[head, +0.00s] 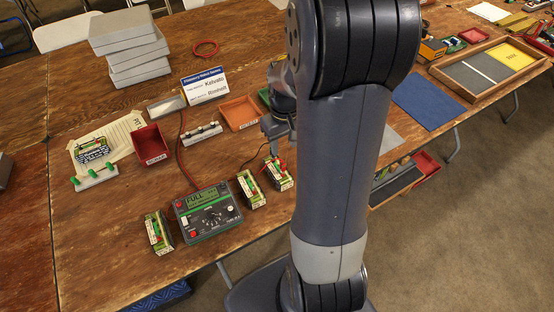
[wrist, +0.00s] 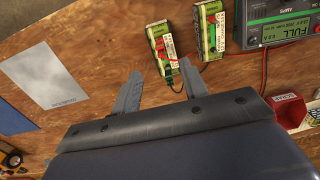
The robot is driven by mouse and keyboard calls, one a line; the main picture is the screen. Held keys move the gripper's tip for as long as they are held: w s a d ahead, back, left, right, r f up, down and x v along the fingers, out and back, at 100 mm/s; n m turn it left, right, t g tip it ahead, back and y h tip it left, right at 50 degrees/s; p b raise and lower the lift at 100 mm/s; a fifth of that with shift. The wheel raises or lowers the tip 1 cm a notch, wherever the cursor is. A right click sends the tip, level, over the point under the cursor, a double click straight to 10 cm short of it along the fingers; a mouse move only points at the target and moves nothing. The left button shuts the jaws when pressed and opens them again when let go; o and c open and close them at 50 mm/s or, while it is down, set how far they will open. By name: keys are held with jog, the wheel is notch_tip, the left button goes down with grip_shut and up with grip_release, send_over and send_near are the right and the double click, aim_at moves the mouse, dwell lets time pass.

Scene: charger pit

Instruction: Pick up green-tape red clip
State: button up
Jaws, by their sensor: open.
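A battery with a green-and-cream label (head: 278,175) stands at the table's front edge, below my gripper in the head view. A small red clip (head: 281,166) sits at its upper side.
A second battery (head: 250,190) and the charger (head: 207,211) reading FULL stand to the left in the head view. A third battery (head: 158,232) is beyond the charger. An orange tray (head: 239,113) and a clip rack (head: 201,134) are behind. A blue mat (head: 428,100) lies right.

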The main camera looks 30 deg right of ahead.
aim_at(283, 162)
notch_tip(283, 162, down, 5)
jog(key=shift+r, duration=0.1)
jog(key=shift+w+f+p, duration=0.2)
jog(key=shift+f+p, duration=0.3)
jog(key=shift+f, duration=2.1)
jog(key=shift+c, duration=0.3)
jog(key=c, duration=0.8)
notch_tip(283, 162, up, 10)
jog(key=shift+r+b, duration=0.1)
jog(key=shift+b, duration=0.2)
